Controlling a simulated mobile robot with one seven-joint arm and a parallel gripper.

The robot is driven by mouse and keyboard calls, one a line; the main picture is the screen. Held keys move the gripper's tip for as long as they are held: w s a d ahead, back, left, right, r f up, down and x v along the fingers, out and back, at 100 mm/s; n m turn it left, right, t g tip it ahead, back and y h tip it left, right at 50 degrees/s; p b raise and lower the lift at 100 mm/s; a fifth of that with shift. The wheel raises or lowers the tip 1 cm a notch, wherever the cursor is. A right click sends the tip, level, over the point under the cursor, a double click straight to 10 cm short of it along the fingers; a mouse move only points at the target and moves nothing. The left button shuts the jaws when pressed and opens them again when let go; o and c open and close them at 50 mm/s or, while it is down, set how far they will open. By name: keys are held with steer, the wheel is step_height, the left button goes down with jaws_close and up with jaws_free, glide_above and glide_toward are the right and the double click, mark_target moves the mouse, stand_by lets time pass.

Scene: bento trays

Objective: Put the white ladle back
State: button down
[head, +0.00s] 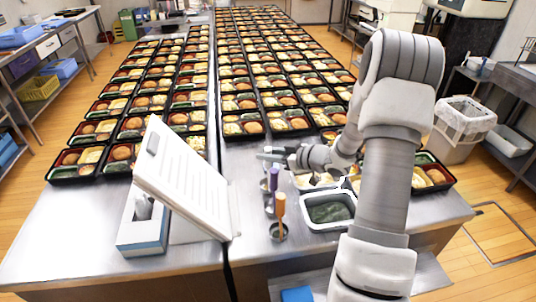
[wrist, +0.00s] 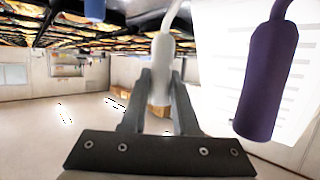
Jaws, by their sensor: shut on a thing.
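My gripper (head: 287,154) is held over the front of the right-hand steel table, beside the ladles. In the wrist view my gripper (wrist: 160,85) is shut on the white handle of the white ladle (wrist: 162,52), which stands between the two fingers. The ladle's far end is out of sight, and I cannot clearly make the ladle out in the head view. A purple ladle handle (head: 272,180) stands just below my gripper, and it also shows large at the right of the wrist view (wrist: 268,80). An orange ladle handle (head: 279,203) stands nearer the front.
Small metal cups (head: 278,232) sit by the handles. A white container of dark green food (head: 318,226) is to their right. A tilted white paper stand (head: 183,180) and a blue-and-white box (head: 142,232) are to the left. Rows of bento trays (head: 238,104) fill the tables behind.

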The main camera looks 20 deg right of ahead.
steer(key=c, duration=0.7)
jaws_free()
steer(key=shift+f, duration=0.1)
steer(key=shift+r, duration=0.25)
steer(key=v, duration=1.2)
